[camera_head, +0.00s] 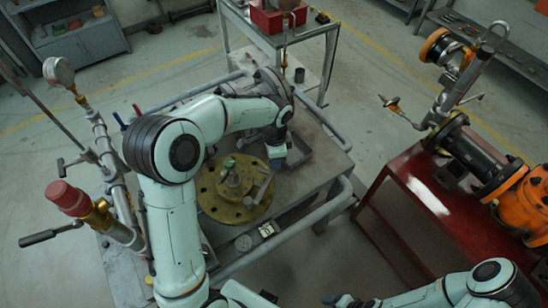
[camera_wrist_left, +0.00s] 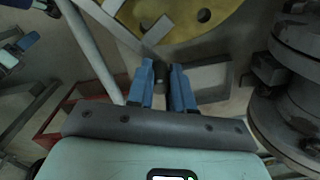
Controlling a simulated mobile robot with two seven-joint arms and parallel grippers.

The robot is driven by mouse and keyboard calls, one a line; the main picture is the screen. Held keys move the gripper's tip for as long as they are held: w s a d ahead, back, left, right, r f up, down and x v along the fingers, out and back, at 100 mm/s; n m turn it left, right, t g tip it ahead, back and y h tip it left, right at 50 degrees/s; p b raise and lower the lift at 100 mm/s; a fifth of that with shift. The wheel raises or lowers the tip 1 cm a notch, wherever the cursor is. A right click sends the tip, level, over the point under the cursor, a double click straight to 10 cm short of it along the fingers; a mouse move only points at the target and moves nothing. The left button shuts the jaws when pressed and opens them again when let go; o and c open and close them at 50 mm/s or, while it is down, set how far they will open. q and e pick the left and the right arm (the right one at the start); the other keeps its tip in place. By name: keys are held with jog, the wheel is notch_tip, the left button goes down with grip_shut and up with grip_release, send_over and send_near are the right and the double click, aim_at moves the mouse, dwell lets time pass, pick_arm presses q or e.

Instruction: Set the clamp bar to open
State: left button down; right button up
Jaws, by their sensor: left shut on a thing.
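A round brass-yellow flange (camera_head: 210,196) lies on the workbench, with a green-topped fitting (camera_head: 229,165) at its middle. A thin grey bar (camera_head: 263,188) stands out over its right side. My left gripper (camera_head: 277,155) is at the flange's far right edge, pointing down. In the left wrist view its blue fingers (camera_wrist_left: 163,80) are closed about a small dark end piece, which looks like the clamp bar's end; the fingers hide most of it. The flange (camera_wrist_left: 190,22) shows just beyond them. My right gripper (camera_head: 340,300) is low at the picture's bottom edge, away from the bench; its jaw gap is unclear.
A pipe with a gauge (camera_head: 58,70) and a red-capped valve (camera_head: 68,198) stand left of the bench. A pipe rail (camera_head: 335,200) runs along the bench's right side. A red table (camera_head: 400,180) with an orange-ended pipe assembly stands at right. Open floor lies between.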

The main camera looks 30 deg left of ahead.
pick_arm(q)
jog(key=c, duration=1)
grip_release()
notch_tip(320, 180, up, 14)
jog(key=shift+f+p, duration=0.25)
jog(key=shift+p, duration=0.4)
pick_arm(e)
jog(key=shift+w+r, duration=0.9)
jog(key=shift+r, duration=0.05)
